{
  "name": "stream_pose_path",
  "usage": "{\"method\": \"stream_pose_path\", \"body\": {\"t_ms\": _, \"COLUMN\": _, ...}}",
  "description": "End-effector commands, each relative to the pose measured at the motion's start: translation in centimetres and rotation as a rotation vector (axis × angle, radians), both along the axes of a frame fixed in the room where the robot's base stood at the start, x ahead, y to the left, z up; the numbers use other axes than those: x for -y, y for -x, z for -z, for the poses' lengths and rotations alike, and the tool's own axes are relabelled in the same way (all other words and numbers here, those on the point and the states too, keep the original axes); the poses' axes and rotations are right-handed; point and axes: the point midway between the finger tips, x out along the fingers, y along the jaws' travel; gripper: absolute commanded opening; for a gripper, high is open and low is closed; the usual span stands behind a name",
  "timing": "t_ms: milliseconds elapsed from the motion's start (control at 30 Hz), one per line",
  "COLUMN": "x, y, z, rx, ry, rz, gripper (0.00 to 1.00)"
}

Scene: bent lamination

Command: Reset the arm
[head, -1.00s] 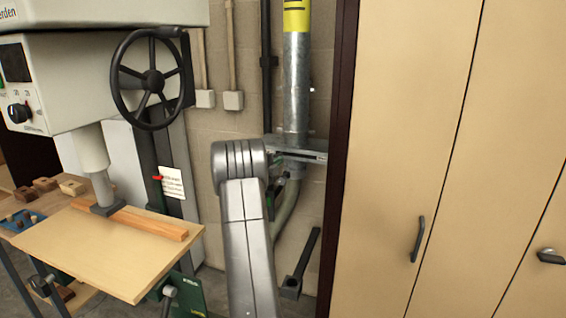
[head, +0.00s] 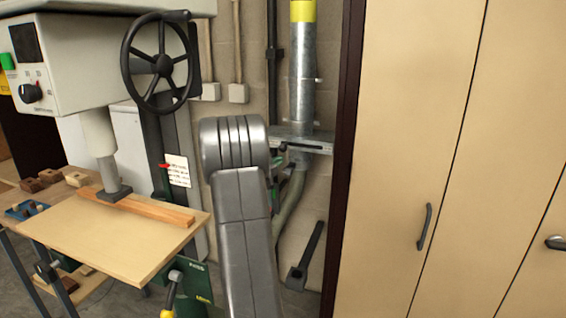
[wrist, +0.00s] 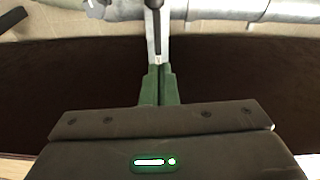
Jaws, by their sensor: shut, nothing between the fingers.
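My arm (head: 241,220) rises grey and jointed in the middle of the head view. Its rounded upper joint stands in front of the wall and hides part of the pipework. My gripper (wrist: 159,72) shows in the wrist view, its two green fingers together with nothing held between them. Behind the fingers is the dark brown gripper body with a lit green indicator. The gripper itself cannot be made out in the head view.
A drill press with a black handwheel (head: 160,62) and a wooden table (head: 118,240) stands at left. A light wooden strip (head: 150,211) lies on that table. A metal pipe (head: 302,75) runs up the wall. Tall beige cabinet doors (head: 420,120) fill the right side.

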Motion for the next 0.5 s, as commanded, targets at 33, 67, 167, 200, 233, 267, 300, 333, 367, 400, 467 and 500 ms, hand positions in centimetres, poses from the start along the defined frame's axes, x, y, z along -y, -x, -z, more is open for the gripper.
{"method": "stream_pose_path", "body": {"t_ms": 33, "x": -0.22, "y": 0.36, "z": 0.10, "rx": -0.001, "ry": 0.001, "rz": 0.000, "gripper": 0.00}}
{"method": "stream_pose_path", "body": {"t_ms": 67, "x": -0.31, "y": 0.50, "z": 0.11, "rx": -0.001, "ry": 0.000, "rz": 0.001, "gripper": 0.00}}
{"method": "stream_pose_path", "body": {"t_ms": 167, "x": -0.48, "y": 0.74, "z": 0.06, "rx": -0.001, "ry": 0.000, "rz": 0.001, "gripper": 0.00}}
{"method": "stream_pose_path", "body": {"t_ms": 200, "x": -0.50, "y": 0.77, "z": 0.04, "rx": -0.001, "ry": 0.001, "rz": 0.001, "gripper": 0.00}}
{"method": "stream_pose_path", "body": {"t_ms": 233, "x": -0.50, "y": 0.77, "z": 0.03, "rx": -0.001, "ry": 0.001, "rz": 0.001, "gripper": 0.00}}
{"method": "stream_pose_path", "body": {"t_ms": 267, "x": -0.50, "y": 0.77, "z": 0.02, "rx": -0.001, "ry": 0.001, "rz": 0.001, "gripper": 0.00}}
{"method": "stream_pose_path", "body": {"t_ms": 300, "x": -0.50, "y": 0.76, "z": 0.02, "rx": -0.001, "ry": 0.001, "rz": 0.001, "gripper": 0.00}}
{"method": "stream_pose_path", "body": {"t_ms": 333, "x": -0.49, "y": 0.76, "z": 0.01, "rx": -0.001, "ry": 0.001, "rz": 0.001, "gripper": 0.00}}
{"method": "stream_pose_path", "body": {"t_ms": 367, "x": -0.49, "y": 0.76, "z": 0.01, "rx": -0.001, "ry": 0.001, "rz": 0.001, "gripper": 0.00}}
{"method": "stream_pose_path", "body": {"t_ms": 400, "x": -0.49, "y": 0.75, "z": 0.01, "rx": -0.001, "ry": 0.001, "rz": 0.001, "gripper": 0.00}}
{"method": "stream_pose_path", "body": {"t_ms": 467, "x": -0.45, "y": 0.70, "z": 0.01, "rx": -0.001, "ry": 0.000, "rz": 0.001, "gripper": 0.00}}
{"method": "stream_pose_path", "body": {"t_ms": 500, "x": -0.37, "y": 0.61, "z": 0.01, "rx": -0.001, "ry": 0.000, "rz": 0.001, "gripper": 0.00}}
